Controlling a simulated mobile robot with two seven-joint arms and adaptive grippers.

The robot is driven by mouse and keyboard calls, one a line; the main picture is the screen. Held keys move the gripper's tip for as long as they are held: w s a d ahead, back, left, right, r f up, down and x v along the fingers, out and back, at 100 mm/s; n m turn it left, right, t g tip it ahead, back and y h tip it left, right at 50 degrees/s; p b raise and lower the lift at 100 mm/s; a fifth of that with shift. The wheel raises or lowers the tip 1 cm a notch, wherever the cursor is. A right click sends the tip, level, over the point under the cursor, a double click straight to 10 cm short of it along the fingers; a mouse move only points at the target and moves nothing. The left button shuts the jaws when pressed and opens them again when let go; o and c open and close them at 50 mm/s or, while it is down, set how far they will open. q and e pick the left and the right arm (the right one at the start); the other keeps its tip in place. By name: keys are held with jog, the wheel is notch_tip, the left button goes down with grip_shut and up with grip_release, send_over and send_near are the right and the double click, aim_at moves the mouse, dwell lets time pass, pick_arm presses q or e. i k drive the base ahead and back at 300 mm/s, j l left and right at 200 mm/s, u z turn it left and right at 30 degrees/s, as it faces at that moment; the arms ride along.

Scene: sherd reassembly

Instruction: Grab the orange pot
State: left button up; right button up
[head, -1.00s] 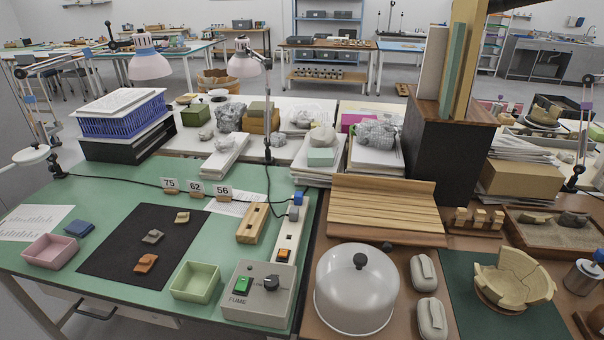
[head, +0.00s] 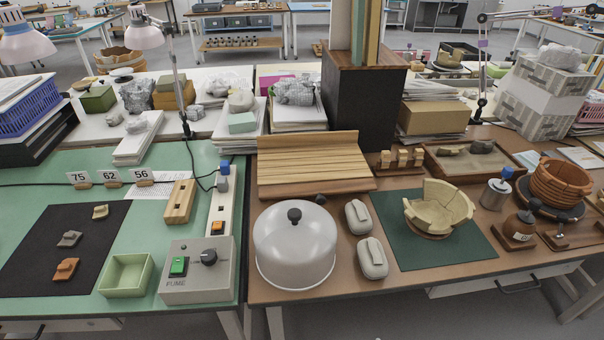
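An orange-brown ribbed pot (head: 558,184) stands at the right of the brown table, on a dark round base (head: 560,209). Its rim looks uneven and its inside is partly visible from above. Neither of my grippers is in the head view.
Left of the pot are a metal jar with a blue top (head: 496,193), a dark bottle on a wooden stand (head: 519,228) and a cream broken bowl (head: 440,208) on a green mat (head: 400,250). A small wooden stand (head: 562,238) is in front. A sand tray (head: 473,161) lies behind.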

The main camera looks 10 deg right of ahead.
aim_at(546, 187)
jog(key=l+z, duration=0.25)
jog(key=z, duration=0.15)
jog(key=l+z, duration=0.25)
jog(key=z, duration=0.15)
jog(key=l+z, duration=0.35)
jog(key=i+l+z, duration=0.1)
jog(key=z, duration=0.3)
